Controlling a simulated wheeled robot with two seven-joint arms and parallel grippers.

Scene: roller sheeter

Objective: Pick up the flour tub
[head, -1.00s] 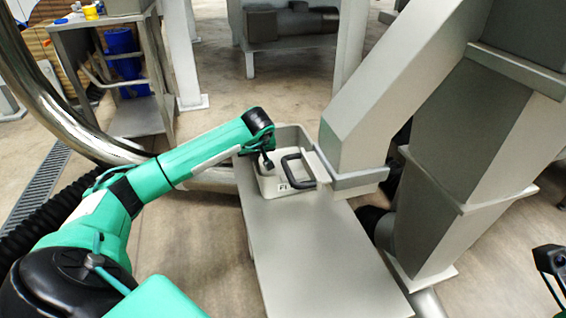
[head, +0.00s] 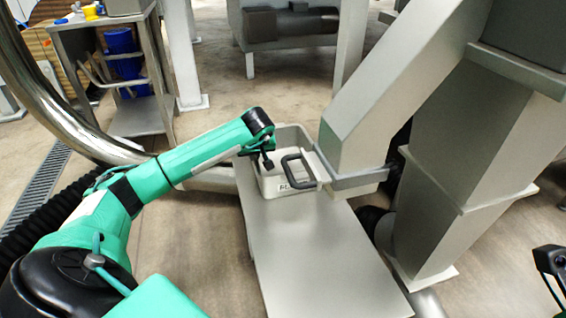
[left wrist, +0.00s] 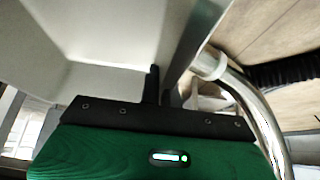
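The flour tub (head: 312,190) is a pale grey, box-shaped tub with a black handle on its right part and small lettering low on its front. It is at the far end of the grey bench. My left gripper (head: 267,160) reaches over its left side. In the left wrist view, my left gripper's dark fingers (left wrist: 163,88) are close together at a pale wall of the tub (left wrist: 105,35). They look shut on its edge, but the contact is partly hidden. Part of my right arm's end (head: 550,262) shows at the right edge; its fingers are unclear.
The bench top (head: 315,255) is bare in front of the tub. A large grey chute (head: 385,100) comes down close to the tub's right side. A curved metal pipe (head: 60,110) passes at the left. A side cart (head: 138,122) stands at the back left.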

